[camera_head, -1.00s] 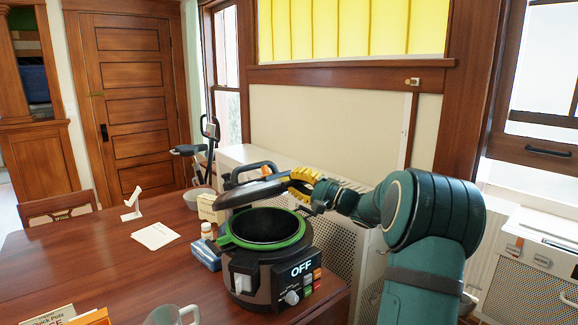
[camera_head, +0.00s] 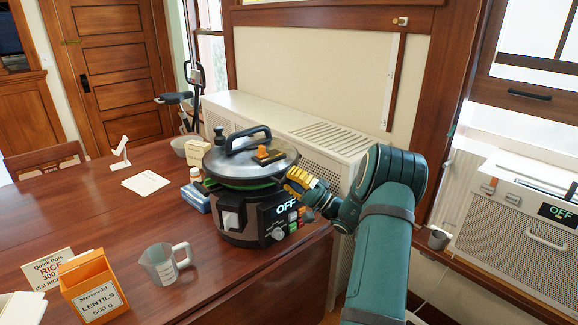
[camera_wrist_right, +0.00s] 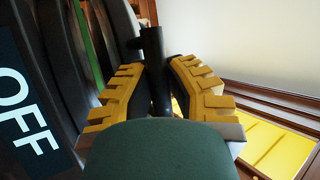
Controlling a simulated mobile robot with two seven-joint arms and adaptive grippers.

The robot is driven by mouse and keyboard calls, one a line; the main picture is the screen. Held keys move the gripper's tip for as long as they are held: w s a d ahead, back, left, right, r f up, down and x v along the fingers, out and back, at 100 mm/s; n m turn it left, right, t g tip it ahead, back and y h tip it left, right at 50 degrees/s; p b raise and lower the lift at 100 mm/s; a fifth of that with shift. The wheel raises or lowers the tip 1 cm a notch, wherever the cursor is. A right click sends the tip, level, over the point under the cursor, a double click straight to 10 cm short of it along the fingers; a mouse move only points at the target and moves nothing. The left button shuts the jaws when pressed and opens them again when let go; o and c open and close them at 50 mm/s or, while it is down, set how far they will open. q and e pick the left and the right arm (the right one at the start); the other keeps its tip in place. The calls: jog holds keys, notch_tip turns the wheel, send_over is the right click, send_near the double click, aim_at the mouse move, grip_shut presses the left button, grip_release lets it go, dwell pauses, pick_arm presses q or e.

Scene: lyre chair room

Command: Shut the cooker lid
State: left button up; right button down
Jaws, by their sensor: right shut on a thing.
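The cooker (camera_head: 240,210) is a dark, round appliance on the table with an "OFF" display and a knob on its front. Its grey domed lid (camera_head: 228,162), with a black arched handle on top, lies down over the pot. A thin strip of green rim (camera_head: 250,185) shows between lid and body. My right gripper (camera_head: 297,184), with yellow fingers, is at the right side of the cooker at lid height. In the right wrist view its fingers (camera_wrist_right: 157,88) are shut around a dark, narrow part at the lid's edge. My left gripper is out of view.
A measuring jug (camera_head: 163,262), an orange lentils box (camera_head: 92,287) and a rice card (camera_head: 48,268) stand at the front left. A small bottle (camera_head: 195,175) and blue box (camera_head: 197,198) are close to the cooker's left.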

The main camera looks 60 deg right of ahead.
jog(key=shift+s+f, duration=0.25)
jog(key=shift+f, duration=0.75)
jog(key=shift+a+f, duration=0.1)
jog(key=shift+f, duration=0.05)
jog(key=c, duration=1.2)
grip_release()
jog(key=shift+n, duration=0.3)
jog(key=v, duration=1.1)
jog(key=shift+s+f, duration=0.25)
jog(key=shift+f, duration=0.1)
